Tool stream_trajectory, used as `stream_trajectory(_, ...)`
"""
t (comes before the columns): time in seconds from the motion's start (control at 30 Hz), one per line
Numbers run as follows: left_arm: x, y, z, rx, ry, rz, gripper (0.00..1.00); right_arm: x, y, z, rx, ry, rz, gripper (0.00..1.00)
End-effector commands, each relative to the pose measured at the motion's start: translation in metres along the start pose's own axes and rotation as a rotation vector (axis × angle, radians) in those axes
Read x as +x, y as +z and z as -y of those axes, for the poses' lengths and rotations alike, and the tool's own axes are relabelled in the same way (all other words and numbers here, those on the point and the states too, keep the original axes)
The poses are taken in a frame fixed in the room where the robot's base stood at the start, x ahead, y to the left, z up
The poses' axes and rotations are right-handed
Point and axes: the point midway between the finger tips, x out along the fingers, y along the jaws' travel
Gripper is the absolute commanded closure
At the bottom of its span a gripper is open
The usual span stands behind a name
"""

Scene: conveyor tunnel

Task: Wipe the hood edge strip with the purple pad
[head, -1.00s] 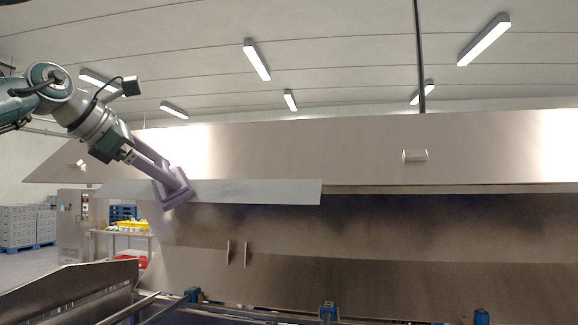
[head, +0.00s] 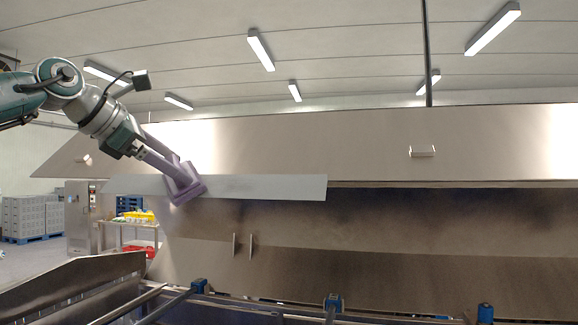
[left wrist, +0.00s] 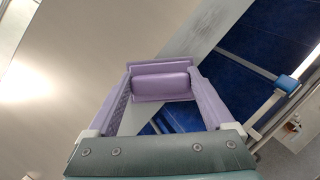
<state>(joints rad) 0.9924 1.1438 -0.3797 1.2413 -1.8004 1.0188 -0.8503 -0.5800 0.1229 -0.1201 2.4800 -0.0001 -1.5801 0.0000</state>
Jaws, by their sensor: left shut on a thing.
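The hood edge strip (head: 265,187) is a long, pale grey band along the lower edge of the steel hood, with faint darker smudging near its middle. It also shows in the left wrist view (left wrist: 200,32), running diagonally. The purple pad (head: 187,190) lies against the strip's left part, slightly tilted and overlapping its lower edge. My left gripper (head: 178,172) is shut on the pad. In the left wrist view its two purple fingers flank the pad's rounded grip (left wrist: 160,81). The pad's wiping face is hidden. My right gripper is not in view.
Below are a dark-stained steel panel (head: 400,215) with two small upright tabs, and conveyor rails with blue clamps (head: 333,301). The strip's face right of the pad is clear.

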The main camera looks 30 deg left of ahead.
Motion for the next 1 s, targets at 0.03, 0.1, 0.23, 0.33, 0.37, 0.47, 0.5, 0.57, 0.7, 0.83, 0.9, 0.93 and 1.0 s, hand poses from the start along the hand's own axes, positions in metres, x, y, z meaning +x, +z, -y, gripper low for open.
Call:
stream_trajectory(0.03, 0.001, 0.002, 0.002, 0.001, 0.0, 0.001, 0.8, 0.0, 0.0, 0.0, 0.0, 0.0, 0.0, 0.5)
stream_trajectory(0.1, 0.003, 0.005, 0.005, 0.003, 0.0, 0.0, 0.8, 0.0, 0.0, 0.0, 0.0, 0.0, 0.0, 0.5)
stream_trajectory(0.23, 0.007, 0.014, 0.014, 0.004, 0.0, 0.002, 0.8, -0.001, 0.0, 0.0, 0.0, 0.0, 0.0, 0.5)
stream_trajectory(0.33, 0.01, 0.018, 0.02, 0.002, -0.001, 0.001, 0.8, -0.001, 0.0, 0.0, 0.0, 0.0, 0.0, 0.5)
stream_trajectory(0.37, 0.011, 0.019, 0.021, 0.002, -0.001, 0.001, 0.8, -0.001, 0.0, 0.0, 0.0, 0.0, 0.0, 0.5)
stream_trajectory(0.47, 0.012, 0.021, 0.024, 0.001, -0.001, 0.001, 0.8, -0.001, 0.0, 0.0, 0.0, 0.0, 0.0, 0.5)
stream_trajectory(0.5, 0.012, 0.022, 0.025, 0.001, -0.001, 0.001, 0.8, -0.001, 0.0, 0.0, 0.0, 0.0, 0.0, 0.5)
stream_trajectory(0.57, 0.013, 0.024, 0.027, 0.001, -0.002, 0.002, 0.8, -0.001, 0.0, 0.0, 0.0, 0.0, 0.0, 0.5)
stream_trajectory(0.7, 0.016, 0.033, 0.036, 0.004, -0.004, 0.003, 0.8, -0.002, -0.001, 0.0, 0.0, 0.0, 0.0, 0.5)
stream_trajectory(0.83, 0.018, 0.04, 0.044, 0.003, -0.003, 0.003, 0.8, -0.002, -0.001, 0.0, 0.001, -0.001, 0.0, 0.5)
stream_trajectory(0.9, 0.019, 0.043, 0.047, 0.001, -0.002, 0.002, 0.8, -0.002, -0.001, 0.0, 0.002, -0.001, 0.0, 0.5)
stream_trajectory(0.93, 0.019, 0.044, 0.048, 0.002, -0.002, 0.002, 0.8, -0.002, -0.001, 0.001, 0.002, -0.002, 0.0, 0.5)
stream_trajectory(1.0, 0.019, 0.045, 0.049, 0.001, -0.001, 0.002, 0.8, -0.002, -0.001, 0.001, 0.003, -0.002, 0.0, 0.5)
